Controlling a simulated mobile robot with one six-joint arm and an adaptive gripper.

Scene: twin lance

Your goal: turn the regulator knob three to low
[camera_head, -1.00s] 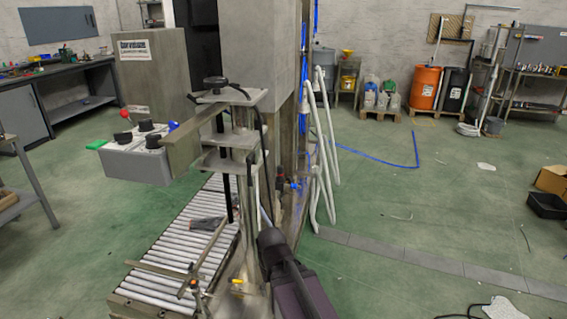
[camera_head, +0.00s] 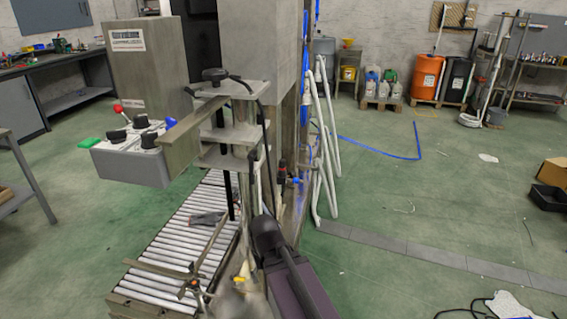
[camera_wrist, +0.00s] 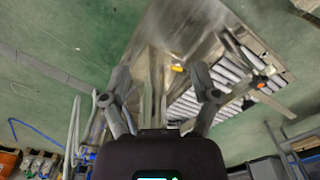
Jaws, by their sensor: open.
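A grey control box (camera_head: 131,168) stands at the left in the head view, on the machine beside the roller conveyor. Its top carries several black knobs, one at the front left (camera_head: 116,137), one at the back (camera_head: 141,122) and one at the front right (camera_head: 149,140). I cannot read any labels or dial marks, so I cannot tell which is knob three or its setting. My gripper (camera_wrist: 160,72) is open and empty in the wrist view, with its fingers apart above the floor and machine frame. The control box is not clear in the wrist view.
A red-ball lever (camera_head: 118,109) and a blue knob (camera_head: 170,122) rise at the box. A metal post with a flat bar (camera_head: 190,137) stands close to its right. The roller conveyor (camera_head: 190,240) runs below. Open green floor (camera_head: 420,200) lies to the right.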

